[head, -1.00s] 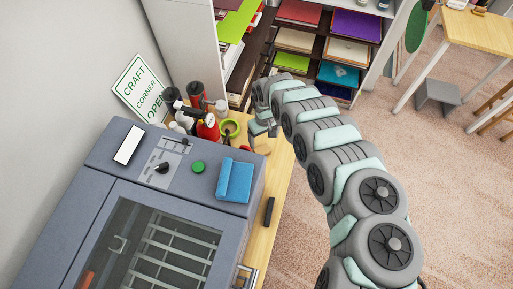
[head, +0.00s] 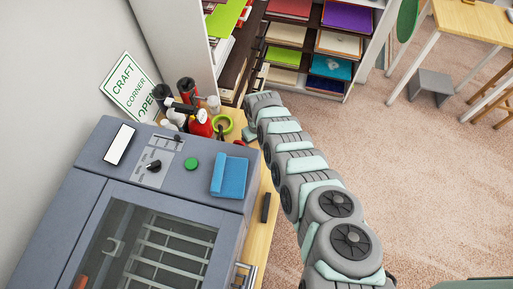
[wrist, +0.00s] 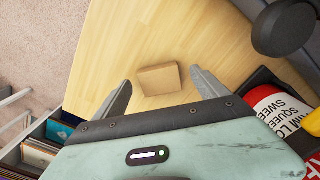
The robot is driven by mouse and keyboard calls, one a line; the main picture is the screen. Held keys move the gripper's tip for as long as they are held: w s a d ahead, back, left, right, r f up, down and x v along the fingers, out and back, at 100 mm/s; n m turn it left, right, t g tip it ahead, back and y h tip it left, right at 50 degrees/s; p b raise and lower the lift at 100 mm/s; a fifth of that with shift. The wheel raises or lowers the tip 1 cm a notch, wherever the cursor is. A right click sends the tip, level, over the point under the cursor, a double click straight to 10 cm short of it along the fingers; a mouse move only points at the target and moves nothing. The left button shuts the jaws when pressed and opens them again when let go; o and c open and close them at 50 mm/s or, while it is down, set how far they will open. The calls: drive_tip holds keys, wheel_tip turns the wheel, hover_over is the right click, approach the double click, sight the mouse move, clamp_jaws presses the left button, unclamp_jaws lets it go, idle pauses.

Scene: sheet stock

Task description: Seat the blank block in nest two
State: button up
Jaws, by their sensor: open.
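A plain tan-brown block (wrist: 159,79), which looks like the blank block, lies on the pale wooden tabletop (wrist: 150,35) in the wrist view. My gripper (wrist: 161,75) is open, with one finger to each side of the block in the picture. Gaps show between the block and both fingers, and nothing is held. In the head view my gripper (head: 252,132) is small, at the far end of my arm by the table edge; the block cannot be made out there. I cannot make out nest two in either view.
A red-and-white bottle (wrist: 275,108) and a dark rounded object (wrist: 284,27) stand right of my gripper in the wrist view.

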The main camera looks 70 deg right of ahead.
drive_tip(key=shift+f, duration=0.55)
drive_tip(key=shift+c, duration=0.5)
drive_tip(key=c, duration=1.5)
drive_tip(key=shift+o, duration=0.2)
drive_tip(key=shift+r, duration=0.15)
